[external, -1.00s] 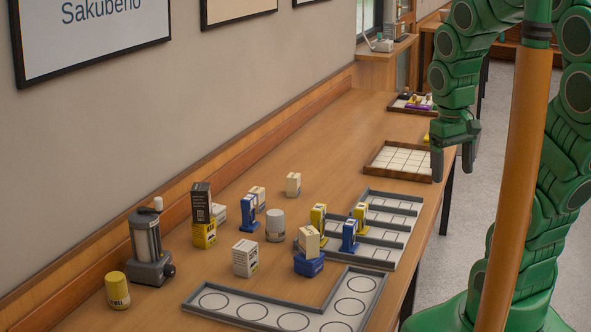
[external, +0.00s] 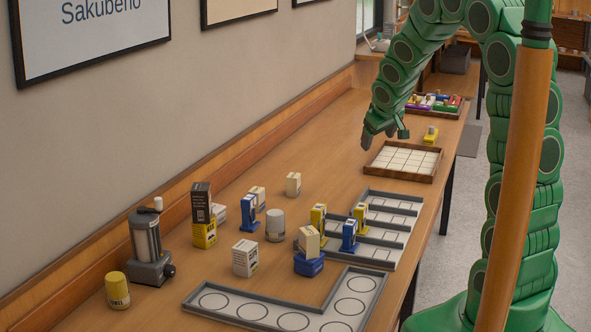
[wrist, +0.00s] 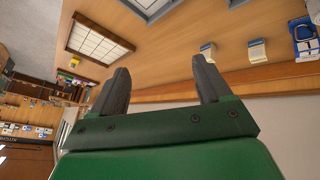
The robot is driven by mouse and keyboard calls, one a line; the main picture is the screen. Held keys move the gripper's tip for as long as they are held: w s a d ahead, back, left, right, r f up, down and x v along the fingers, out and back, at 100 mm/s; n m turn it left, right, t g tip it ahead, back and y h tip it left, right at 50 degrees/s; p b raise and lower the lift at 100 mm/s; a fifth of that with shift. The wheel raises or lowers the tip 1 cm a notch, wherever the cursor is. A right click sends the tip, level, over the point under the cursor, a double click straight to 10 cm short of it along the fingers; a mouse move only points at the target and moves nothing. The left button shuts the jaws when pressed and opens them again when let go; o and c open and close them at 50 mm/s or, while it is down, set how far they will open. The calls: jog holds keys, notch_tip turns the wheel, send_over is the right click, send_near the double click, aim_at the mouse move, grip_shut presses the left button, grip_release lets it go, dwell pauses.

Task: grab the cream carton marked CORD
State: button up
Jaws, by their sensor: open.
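Several cream cartons stand on the wooden table, and I cannot read CORD on any. One cream carton (external: 293,184) stands alone near the wall, another (external: 258,194) behind a blue carton (external: 248,213). A larger whitish carton (external: 245,258) with dark print stands nearer the camera. A cream carton (external: 308,240) rests on a blue box (external: 309,264). My gripper (external: 385,138) is open and empty, above the table beyond these cartons, near the gridded tray. In the wrist view my gripper (wrist: 162,82) has its fingers apart, with two small cream cartons (wrist: 208,52) (wrist: 257,51) beyond them.
A gridded wooden tray (external: 381,172) lies by my gripper, with a yellow block (external: 431,135) behind it. Grey-walled trays (external: 372,259) (external: 188,304) line the front.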

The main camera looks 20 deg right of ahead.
jog(key=w+a+f+n+t+y, duration=0.1)
jog(key=w+a+f, duration=0.1)
jog(key=w, duration=0.4)
jog(key=w+a+f+n+t+y, duration=0.1)
jog(key=w+a+f, duration=0.2)
jog(key=w, duration=0.2)
jog(key=n+y, duration=0.5)
jog(key=y, duration=0.4)
send_near(261, 190)
jog(key=shift+t, duration=0.3)
jog(key=x, duration=0.7)
jog(key=shift+s+a+f, duration=0.15)
jog(key=shift+a+f, duration=0.1)
jog(key=shift+f, duration=0.1)
jog(key=shift+y, duration=0.3)
jog(key=shift+x, duration=2)
jog(key=shift+w+a+f, duration=0.15)
jog(key=shift+w+a, duration=0.2)
jog(key=shift+w, duration=0.05)
jog(key=c, duration=1.1)
